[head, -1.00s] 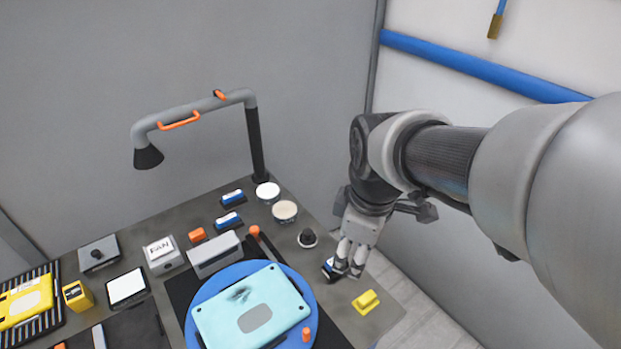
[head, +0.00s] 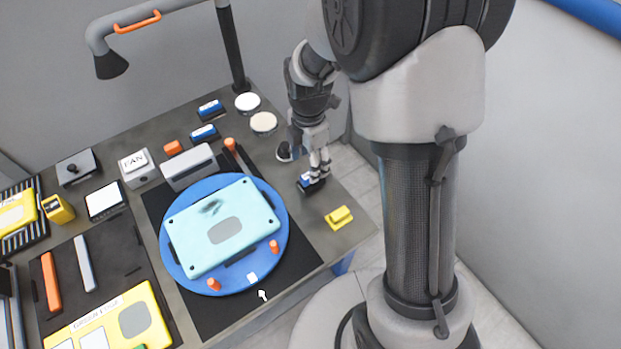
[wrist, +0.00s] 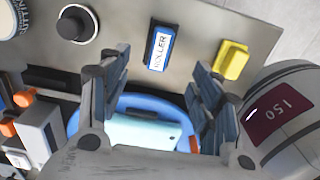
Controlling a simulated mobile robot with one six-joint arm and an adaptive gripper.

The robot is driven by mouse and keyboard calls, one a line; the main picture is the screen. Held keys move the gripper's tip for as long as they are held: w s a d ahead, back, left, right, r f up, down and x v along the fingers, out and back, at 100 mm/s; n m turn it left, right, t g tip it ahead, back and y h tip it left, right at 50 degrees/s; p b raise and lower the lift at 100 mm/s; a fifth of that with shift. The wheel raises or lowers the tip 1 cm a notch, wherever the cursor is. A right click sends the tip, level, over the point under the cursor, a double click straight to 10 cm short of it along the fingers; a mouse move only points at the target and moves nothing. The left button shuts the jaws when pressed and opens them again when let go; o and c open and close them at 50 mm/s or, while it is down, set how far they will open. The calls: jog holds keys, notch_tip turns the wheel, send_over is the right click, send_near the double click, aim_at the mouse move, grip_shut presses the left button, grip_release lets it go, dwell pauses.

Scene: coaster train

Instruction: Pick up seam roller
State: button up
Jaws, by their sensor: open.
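A small dark block with a blue-and-white label (head: 306,183) sits near the right edge of the table; in the wrist view the label on this seam roller (wrist: 161,47) reads "ROLLER". My gripper (head: 319,172) points down right over it and partly covers it in the head view. In the wrist view my gripper (wrist: 160,72) has its two fingers spread wide with nothing held between them. The roller lies ahead of the gap, between the lines of the fingers. Whether a finger touches it cannot be told.
A yellow block (head: 339,217) stands close to the right of the roller. A black knob on a pale base (wrist: 77,24) is on its other side. A blue turntable (head: 168,246) carries a teal case (head: 190,240). A lamp (head: 111,64) arches over the back.

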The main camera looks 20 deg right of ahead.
notch_tip(320, 180, down, 3)
jog(key=shift+b, duration=0.3)
jog(key=f, duration=0.1)
jog(key=f+b, duration=0.1)
jog(key=f, duration=0.1)
jog(key=f+b, duration=0.1)
jog(key=f, duration=0.1)
jog(key=shift+w+d+f, duration=0.1)
jog(key=shift+w+d, duration=0.15)
jog(key=shift+d, duration=0.1)
jog(key=shift+c, duration=0.4)
jog(key=c, duration=1.3)
notch_tip(320, 180, up, 20)
jog(key=p, duration=0.6)
